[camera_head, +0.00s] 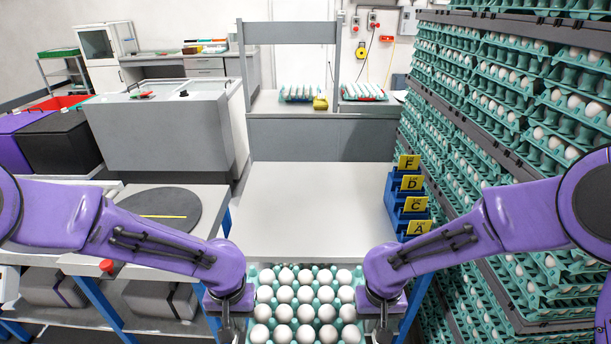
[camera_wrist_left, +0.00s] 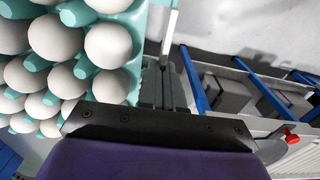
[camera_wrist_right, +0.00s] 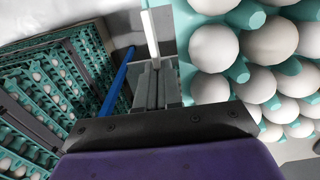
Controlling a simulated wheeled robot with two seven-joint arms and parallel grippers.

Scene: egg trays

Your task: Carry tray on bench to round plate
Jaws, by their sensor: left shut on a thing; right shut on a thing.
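A teal egg tray (camera_head: 251,290) full of white eggs is at the bottom middle of the head view, between my two grippers and in front of the bench (camera_head: 300,200). My left gripper (camera_head: 228,333) is shut on its left side, and my right gripper (camera_head: 383,334) is shut on its right side. The tray also shows in the left wrist view (camera_wrist_left: 137,50) and in the right wrist view (camera_wrist_right: 212,88). The fingertips are partly hidden in the head view. The round plate (camera_head: 165,213) is dark grey with a yellow line and lies on the left table, behind my left arm.
The white bench top is bare. Blue holders with yellow lettered cards (camera_head: 412,183) stand at its right edge. Tall stacks of egg trays (camera_head: 500,100) fill the right side. A red button (camera_head: 106,265) is on the left table's front. A grey cabinet (camera_head: 165,130) stands behind.

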